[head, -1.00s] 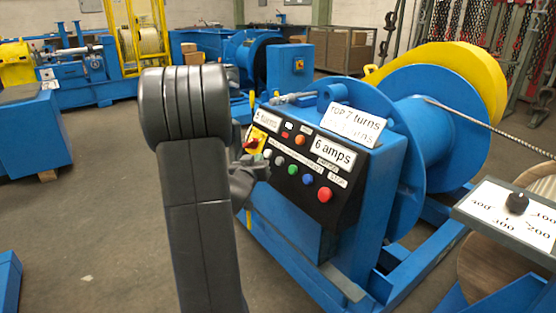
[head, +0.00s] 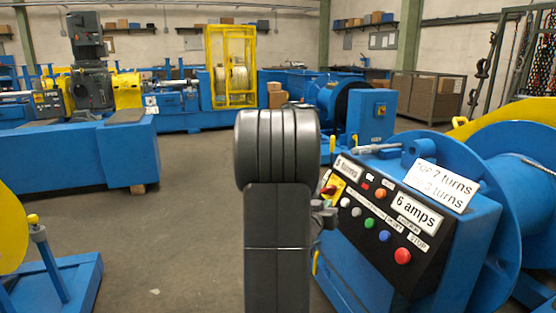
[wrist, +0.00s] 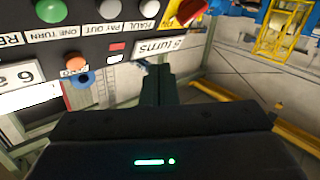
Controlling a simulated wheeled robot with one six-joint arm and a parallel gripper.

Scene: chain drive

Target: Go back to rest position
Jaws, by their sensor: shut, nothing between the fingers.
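My gripper (wrist: 156,78) is shut and empty in the wrist view, its fingers pointing up the picture near the control panel. In the head view my dark arm stands upright in the middle. It hides most of the gripper, and only a small part (head: 324,216) shows at its right, beside the panel's left edge. The sloped black control panel (head: 378,240) carries several coloured buttons, a red and yellow switch and signs reading "5 turns" and "6 amps". In the wrist view the panel (wrist: 85,42) appears upside down. I cannot tell the exact gap between fingers and panel.
The blue winch drum (head: 510,170) stands behind the panel at right. A blue machine bench (head: 80,160) is at left, with a yellow cage (head: 232,50) further back. A blue base (head: 60,285) with a post lies at front left. Open grey floor (head: 185,230) lies between.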

